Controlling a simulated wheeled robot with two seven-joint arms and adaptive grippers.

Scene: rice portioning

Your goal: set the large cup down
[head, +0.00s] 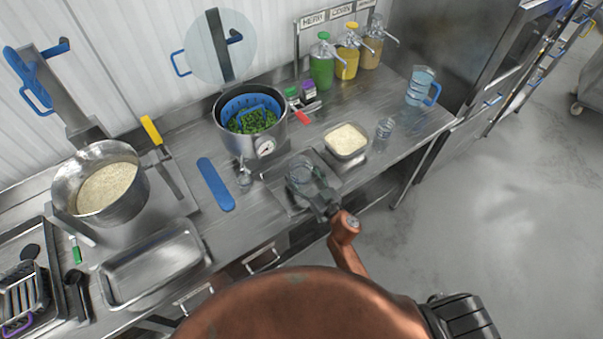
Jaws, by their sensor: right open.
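A clear cup (299,173), which looks like the large cup, is at the front of the steel counter. It appears to rest over a flat metal plate or tray (283,193). My right gripper (317,191) is open right beside the cup, on its near right side. The fingers overlap the cup's edge in the picture, so I cannot tell whether they touch it. My left gripper is out of the picture.
A rice container (347,152), a small clear glass (384,129) and a blue-handled pitcher (420,88) stand to the right. A pot with greens (234,142) stands behind. A rice pot (74,206) and an empty pan (150,292) are left.

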